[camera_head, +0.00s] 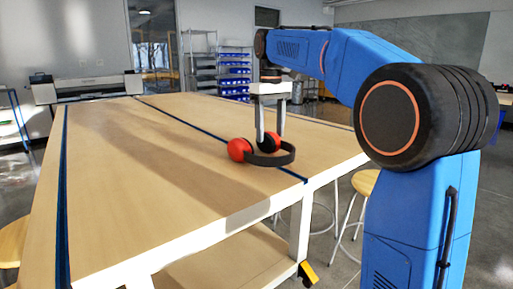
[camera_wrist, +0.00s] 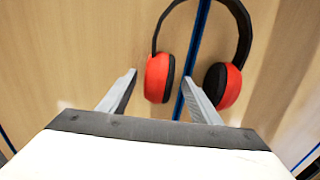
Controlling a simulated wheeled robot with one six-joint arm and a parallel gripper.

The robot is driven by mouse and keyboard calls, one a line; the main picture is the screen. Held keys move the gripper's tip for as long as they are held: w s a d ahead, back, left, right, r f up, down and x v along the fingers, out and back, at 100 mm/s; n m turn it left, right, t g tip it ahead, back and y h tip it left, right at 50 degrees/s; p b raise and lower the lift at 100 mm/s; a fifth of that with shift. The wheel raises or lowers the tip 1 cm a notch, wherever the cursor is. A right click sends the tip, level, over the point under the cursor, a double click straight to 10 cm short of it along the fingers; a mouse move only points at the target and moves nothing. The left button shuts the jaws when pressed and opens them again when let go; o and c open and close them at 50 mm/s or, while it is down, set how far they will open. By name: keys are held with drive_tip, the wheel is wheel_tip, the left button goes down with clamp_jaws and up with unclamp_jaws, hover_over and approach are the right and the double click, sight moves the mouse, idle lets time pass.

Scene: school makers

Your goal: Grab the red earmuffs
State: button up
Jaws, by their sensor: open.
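The red earmuffs (camera_head: 240,150) with a black headband lie on the wooden table near its right edge in the head view. In the wrist view the red earmuffs (camera_wrist: 159,77) show both red cups, with the black band running up to the top edge. My gripper (camera_head: 270,148) points down at the earmuffs with its fingers apart. In the wrist view my gripper (camera_wrist: 158,92) has its left finger beside the left cup's outer side and its right finger between the two cups, close to the right one. I cannot tell whether the fingers touch the cups.
The wooden table (camera_head: 150,170) is otherwise bare, with dark blue seams. Stools (camera_head: 365,182) stand by its right side. A wire shelf with blue bins (camera_head: 235,70) and a large printer (camera_head: 90,88) stand at the back.

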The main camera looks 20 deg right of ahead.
sight(265, 150)
drive_tip(key=shift+d+f, duration=0.15)
drive_tip(key=shift+f, duration=1.8)
drive_tip(key=shift+c, duration=0.4)
drive_tip(key=shift+w, duration=0.1)
drive_tip(key=c, duration=1.2)
drive_tip(key=shift+r, duration=0.15)
